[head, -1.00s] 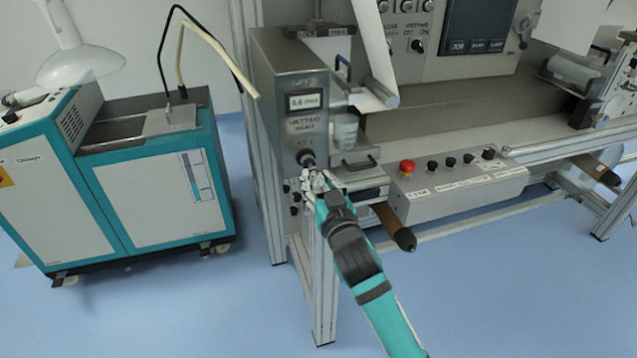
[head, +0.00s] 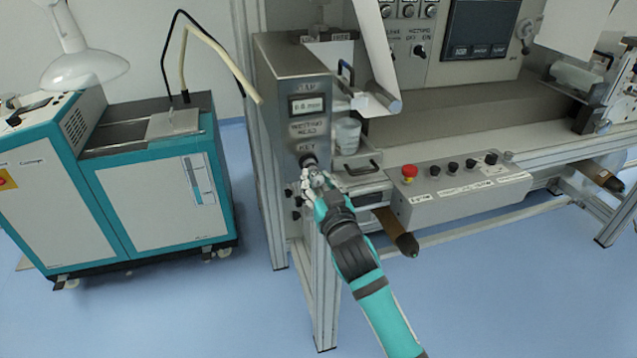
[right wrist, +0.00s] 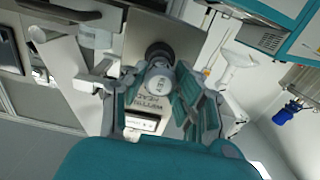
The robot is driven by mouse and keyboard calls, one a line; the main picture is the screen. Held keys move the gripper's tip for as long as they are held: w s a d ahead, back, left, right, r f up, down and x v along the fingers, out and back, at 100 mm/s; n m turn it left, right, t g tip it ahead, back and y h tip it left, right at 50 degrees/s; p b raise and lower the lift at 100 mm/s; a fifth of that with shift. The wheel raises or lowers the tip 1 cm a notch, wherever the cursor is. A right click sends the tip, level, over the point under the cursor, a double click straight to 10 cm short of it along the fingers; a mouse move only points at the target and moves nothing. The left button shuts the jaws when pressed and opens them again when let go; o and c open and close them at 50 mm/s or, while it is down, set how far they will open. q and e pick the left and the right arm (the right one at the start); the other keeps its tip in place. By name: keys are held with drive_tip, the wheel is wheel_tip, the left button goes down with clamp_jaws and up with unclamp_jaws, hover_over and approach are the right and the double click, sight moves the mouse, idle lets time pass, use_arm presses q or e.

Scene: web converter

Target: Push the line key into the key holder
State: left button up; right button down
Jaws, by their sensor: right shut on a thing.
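The key holder (head: 308,159) is a dark round socket on the front of the grey metal panel, under the "KEY" label. It also shows in the right wrist view (right wrist: 158,51) as a black ring. My right gripper (head: 313,177) is right in front of the holder. It is shut on the line key (right wrist: 160,84), a pale round-ended piece with lettering, between its fingers. The key points at the holder and its far end meets or overlaps the black ring. I cannot tell how deep it sits. My left gripper is not in view.
The grey metal panel (head: 291,75) carries a small display (head: 307,105). A control box (head: 460,190) with a red button (head: 409,172) juts out to the right. A white cup (head: 347,136) stands beside the panel. A teal and white cabinet (head: 150,190) stands left. Blue floor lies open in front.

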drive_tip(key=c, duration=0.9)
unclamp_jaws()
drive_tip(key=shift+c, duration=0.2)
drive_tip(key=shift+s, duration=0.1)
drive_tip(key=v, duration=1.2)
